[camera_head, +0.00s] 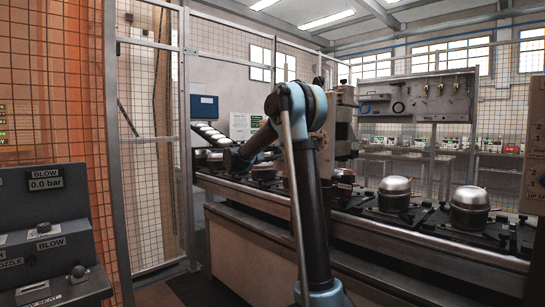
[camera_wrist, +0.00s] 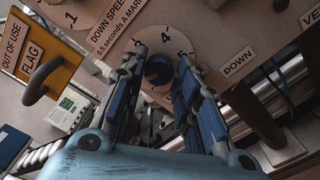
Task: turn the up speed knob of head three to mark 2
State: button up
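In the wrist view a dark round knob (camera_wrist: 158,70) sits on a pale dial disc (camera_wrist: 166,40) with the marks 4 and 5 showing. My gripper (camera_wrist: 160,64) is open, one finger on each side of this knob, with small gaps seeming to remain. A label reading DOWN SPEED, 0.5 seconds a mark (camera_wrist: 118,28), lies beside the dial. No UP SPEED wording or head number is readable, so I cannot tell which knob this is. The knob's pointer is not clear. In the head view my arm hides the gripper and the knob.
A yellow OUT OF USE FLAG plate (camera_wrist: 40,62) with a dark hook (camera_wrist: 40,82) is left of my fingers. A DOWN label (camera_wrist: 238,63) is at right. In the head view, silver compressors (camera_head: 469,208) stand along the conveyor (camera_head: 430,240); a mesh fence (camera_head: 150,150) is at left.

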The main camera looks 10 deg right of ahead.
jog(key=shift+o, duration=0.9)
jog(key=v, duration=1.2)
